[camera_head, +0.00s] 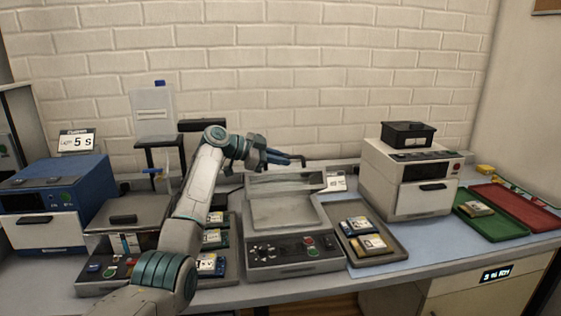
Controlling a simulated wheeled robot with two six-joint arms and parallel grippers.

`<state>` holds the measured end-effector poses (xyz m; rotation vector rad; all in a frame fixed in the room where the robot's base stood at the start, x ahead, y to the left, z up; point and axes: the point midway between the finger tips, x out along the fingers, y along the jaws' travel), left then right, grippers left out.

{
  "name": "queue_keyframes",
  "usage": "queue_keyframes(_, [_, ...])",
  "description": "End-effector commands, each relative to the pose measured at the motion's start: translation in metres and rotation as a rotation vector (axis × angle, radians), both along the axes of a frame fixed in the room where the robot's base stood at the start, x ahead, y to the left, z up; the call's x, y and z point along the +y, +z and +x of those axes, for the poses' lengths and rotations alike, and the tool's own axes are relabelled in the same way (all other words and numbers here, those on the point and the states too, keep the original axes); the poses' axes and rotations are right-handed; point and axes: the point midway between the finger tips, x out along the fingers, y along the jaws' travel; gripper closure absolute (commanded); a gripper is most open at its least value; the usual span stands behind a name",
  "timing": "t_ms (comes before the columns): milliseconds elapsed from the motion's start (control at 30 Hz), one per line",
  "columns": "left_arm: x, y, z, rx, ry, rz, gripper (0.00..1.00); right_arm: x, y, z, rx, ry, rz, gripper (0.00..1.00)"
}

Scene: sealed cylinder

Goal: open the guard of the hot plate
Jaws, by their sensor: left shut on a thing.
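The hot plate (285,212) is the grey unit in the middle of the bench, with a front panel of knobs and coloured buttons. Its guard (278,183) stands raised at the back of the unit, so the plate surface shows bare. My left gripper (298,160) is at the top of the raised guard, its blue fingers shut on what looks like the guard's handle; the grip itself is small and partly hidden. My left arm reaches up from the bottom left. My right gripper is not in view.
A similar unit (125,220) with a lowered cover stands at left, beside a blue machine (55,205). A tray (385,255) with packets lies right of the hot plate. A white oven (405,180) and green (490,232) and red (535,218) trays are further right.

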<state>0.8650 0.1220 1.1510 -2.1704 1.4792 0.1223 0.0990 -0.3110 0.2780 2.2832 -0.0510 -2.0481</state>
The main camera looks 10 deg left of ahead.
Motion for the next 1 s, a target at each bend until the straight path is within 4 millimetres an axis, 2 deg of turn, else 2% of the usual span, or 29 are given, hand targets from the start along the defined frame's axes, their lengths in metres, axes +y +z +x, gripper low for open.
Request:
queue_keyframes(333, [0.000,0.000,0.000,0.001,0.000,0.000,1.00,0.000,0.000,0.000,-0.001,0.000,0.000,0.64])
queue_keyframes(367, [0.000,0.000,0.001,0.001,0.000,0.000,0.86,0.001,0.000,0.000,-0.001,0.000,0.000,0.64])
queue_keyframes(467, [0.000,0.000,0.001,0.001,0.000,0.000,0.67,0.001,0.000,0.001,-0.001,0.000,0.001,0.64])
queue_keyframes(800, [0.002,0.001,0.000,0.001,0.000,0.000,0.67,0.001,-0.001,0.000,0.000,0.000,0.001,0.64])
queue_keyframes(933, [0.015,0.004,-0.005,-0.001,0.002,0.001,0.67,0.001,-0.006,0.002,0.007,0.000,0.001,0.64])
queue_keyframes(1000, [0.026,0.007,-0.011,-0.002,0.003,0.002,0.67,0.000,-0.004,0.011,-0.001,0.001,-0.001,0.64])
